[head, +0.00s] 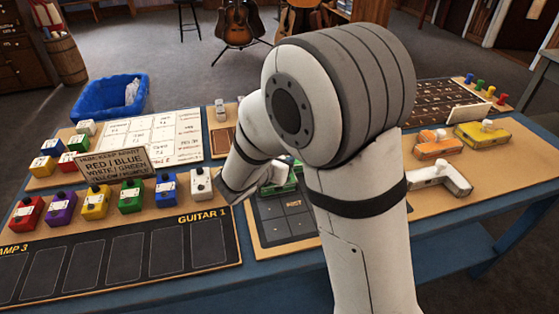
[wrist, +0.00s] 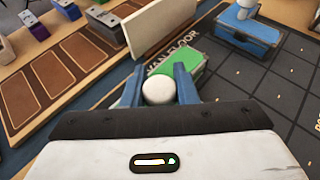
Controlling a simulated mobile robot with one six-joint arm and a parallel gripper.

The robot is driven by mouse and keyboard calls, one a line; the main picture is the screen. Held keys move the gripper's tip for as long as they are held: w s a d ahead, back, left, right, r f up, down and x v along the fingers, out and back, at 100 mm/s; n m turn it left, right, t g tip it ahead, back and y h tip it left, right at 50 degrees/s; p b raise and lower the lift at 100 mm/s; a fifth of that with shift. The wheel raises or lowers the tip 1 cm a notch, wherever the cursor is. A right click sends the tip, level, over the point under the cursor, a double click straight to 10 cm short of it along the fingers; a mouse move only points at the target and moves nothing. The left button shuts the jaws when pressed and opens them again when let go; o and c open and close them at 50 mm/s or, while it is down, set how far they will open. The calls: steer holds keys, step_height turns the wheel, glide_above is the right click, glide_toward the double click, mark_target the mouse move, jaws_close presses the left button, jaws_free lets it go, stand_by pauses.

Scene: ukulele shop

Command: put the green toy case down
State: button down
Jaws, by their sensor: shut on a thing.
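The green toy case (wrist: 180,68) has a round white knob (wrist: 158,91). In the wrist view my gripper (wrist: 158,88) is shut on that knob, one blue finger on each side. The case is over the edge of the dark gridded mat lettered "VAN FLOOR" (wrist: 295,95); I cannot tell whether it touches it. In the head view part of the green case (head: 285,186) shows beside my arm, over the dark mat (head: 280,222); my fingers are mostly hidden there.
A blue case with a white knob (wrist: 243,36) stands on the mat nearby. An upright cream card (wrist: 160,25) stands close behind the green case. Several coloured pedals (head: 130,198) line the left board. Orange (head: 434,146) and yellow (head: 483,134) pieces lie at right.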

steer(key=shift+f, duration=0.25)
steer(key=c, duration=1.1)
jaws_free()
steer(key=shift+s+r, duration=0.1)
steer(key=shift+r, duration=0.05)
steer(key=shift+c, duration=0.2)
